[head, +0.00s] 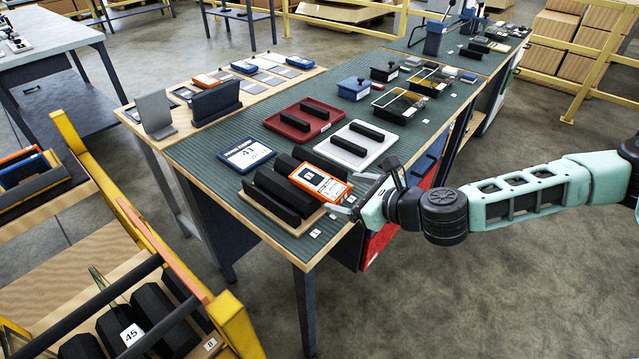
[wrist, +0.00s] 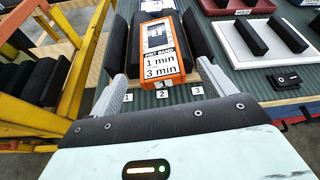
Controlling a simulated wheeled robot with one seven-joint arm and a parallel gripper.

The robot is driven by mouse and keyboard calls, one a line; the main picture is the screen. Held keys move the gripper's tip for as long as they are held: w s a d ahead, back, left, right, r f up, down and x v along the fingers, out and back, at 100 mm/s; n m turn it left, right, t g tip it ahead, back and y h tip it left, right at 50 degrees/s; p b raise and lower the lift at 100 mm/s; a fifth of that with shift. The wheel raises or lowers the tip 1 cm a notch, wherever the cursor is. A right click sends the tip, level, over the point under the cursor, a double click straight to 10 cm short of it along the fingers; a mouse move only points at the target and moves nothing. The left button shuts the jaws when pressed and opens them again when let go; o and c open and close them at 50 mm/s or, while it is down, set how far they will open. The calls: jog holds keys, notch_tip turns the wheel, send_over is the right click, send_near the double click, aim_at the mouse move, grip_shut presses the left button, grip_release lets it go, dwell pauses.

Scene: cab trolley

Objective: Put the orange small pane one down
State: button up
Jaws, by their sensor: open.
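The orange small pane (head: 322,183) rests tilted among the black padded bars of a wooden-based rack (head: 262,214) at the near end of the green bench. In the wrist view, the orange pane (wrist: 165,65) shows a label reading 1 min and 3 min, above the slot tag 2. My gripper (wrist: 162,78) is open, with one pale finger on each side of the pane's lower end and visible gaps between. In the head view, my gripper (head: 350,203) is at the pane's near right edge.
A white tray (head: 371,157) and a red tray (head: 287,133) with black bars lie behind. A yellow-framed trolley (head: 232,325) stands at the near left, apart from the bench.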

aim_at(337, 192)
jog(key=p+x, duration=0.1)
jog(key=x, duration=0.4)
jog(key=shift+f, duration=0.2)
jog(key=c, duration=1.3)
